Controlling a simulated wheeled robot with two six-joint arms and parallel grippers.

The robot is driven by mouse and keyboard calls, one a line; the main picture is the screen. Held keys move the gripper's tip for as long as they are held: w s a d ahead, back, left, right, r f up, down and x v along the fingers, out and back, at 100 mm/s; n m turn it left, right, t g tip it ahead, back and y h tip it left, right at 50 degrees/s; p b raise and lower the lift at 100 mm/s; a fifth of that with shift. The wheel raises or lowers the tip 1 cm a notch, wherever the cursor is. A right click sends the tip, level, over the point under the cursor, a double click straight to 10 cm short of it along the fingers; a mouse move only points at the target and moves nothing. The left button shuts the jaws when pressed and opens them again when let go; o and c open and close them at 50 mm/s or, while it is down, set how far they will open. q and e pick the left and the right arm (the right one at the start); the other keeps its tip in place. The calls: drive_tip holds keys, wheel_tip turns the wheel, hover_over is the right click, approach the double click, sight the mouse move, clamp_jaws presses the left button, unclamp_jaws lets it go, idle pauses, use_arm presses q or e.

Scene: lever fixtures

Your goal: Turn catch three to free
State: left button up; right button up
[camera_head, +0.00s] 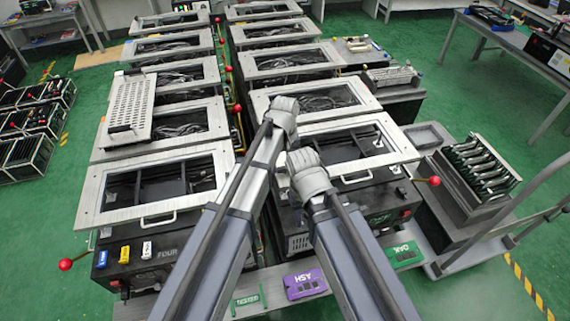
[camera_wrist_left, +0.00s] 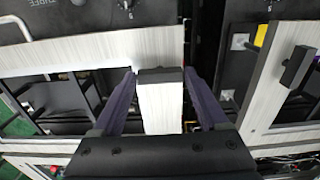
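A panel lettered THREE (camera_wrist_left: 48,5) shows upside down at the top left of the left wrist view. A light block with a dark end (camera_wrist_left: 161,105), which looks like a catch, stands in the middle of that view. My left gripper (camera_wrist_left: 160,85) is open around it, one purple finger on each side; a narrow gap shows on the left, and I cannot tell whether the right finger touches. In the head view my left gripper (camera_head: 285,106) is over the right-hand fixture row, its fingers hidden. My right gripper (camera_head: 311,178) is nearer, its fingers also hidden.
A similar dark catch (camera_wrist_left: 298,66) sits on a neighbouring light frame. Red-knobbed levers stand at the front left (camera_head: 66,264) and right (camera_head: 434,181). A fixture lettered FOUR (camera_head: 167,253) is front left. A slotted rack (camera_head: 478,165) and trolley rail (camera_head: 530,195) are right.

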sight(284, 167)
use_arm(q)
drive_tip(key=o, duration=0.3)
drive_tip(key=shift+r, duration=0.1)
wheel_tip(284, 167, up, 8)
drive_tip(key=p, duration=0.8)
drive_tip(key=shift+f, duration=0.2)
drive_tip(key=shift+a, duration=0.1)
